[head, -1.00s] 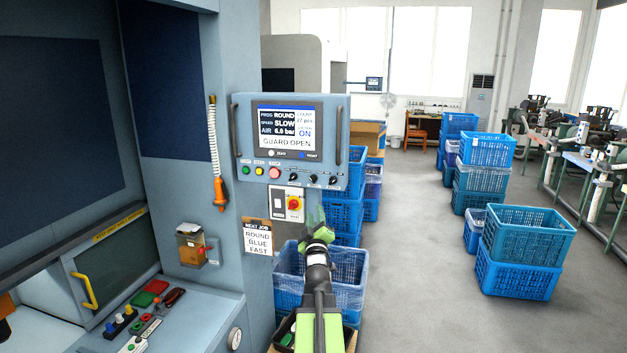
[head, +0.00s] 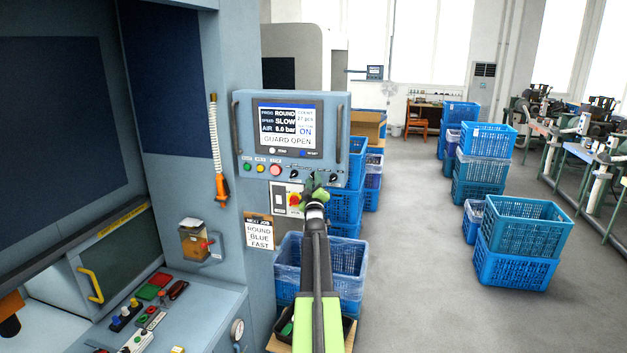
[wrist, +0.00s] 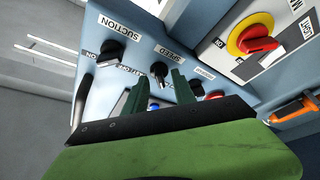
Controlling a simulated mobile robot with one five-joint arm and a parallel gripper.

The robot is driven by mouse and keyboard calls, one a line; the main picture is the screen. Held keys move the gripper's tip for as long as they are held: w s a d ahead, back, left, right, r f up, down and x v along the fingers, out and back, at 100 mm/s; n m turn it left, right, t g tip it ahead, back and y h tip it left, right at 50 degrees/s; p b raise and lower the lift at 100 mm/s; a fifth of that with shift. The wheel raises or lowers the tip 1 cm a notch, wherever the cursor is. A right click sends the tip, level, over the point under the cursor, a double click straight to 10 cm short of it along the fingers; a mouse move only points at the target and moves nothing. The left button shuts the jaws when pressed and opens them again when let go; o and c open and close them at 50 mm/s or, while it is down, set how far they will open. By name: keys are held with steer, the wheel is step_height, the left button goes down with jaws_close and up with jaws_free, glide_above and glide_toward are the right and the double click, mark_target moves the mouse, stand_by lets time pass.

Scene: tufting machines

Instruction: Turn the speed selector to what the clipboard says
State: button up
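The clipboard (head: 259,234) hangs on the machine's side and reads NEXT JOB, ROUND, BLUE, FAST. The control panel's screen (head: 287,129) shows program ROUND, speed SLOW and GUARD OPEN. The black speed selector (wrist: 160,70) is the middle knob in the wrist view, beside its SPEED label. My gripper (wrist: 158,86) is open, with its two green fingertips apart and the selector just beyond the gap between them. I cannot tell whether they touch it. In the head view my gripper (head: 316,186) is at the panel's lower edge and hides part of the knob row.
The suction knob (wrist: 110,52) and another dark knob (wrist: 197,89) flank the selector closely. A red and yellow rotary switch (head: 295,198) sits below the panel. Blue crates (head: 345,262) stand below my arm. The aisle floor (head: 410,240) to the right is clear.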

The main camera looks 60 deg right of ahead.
jaws_close()
stand_by(0.3)
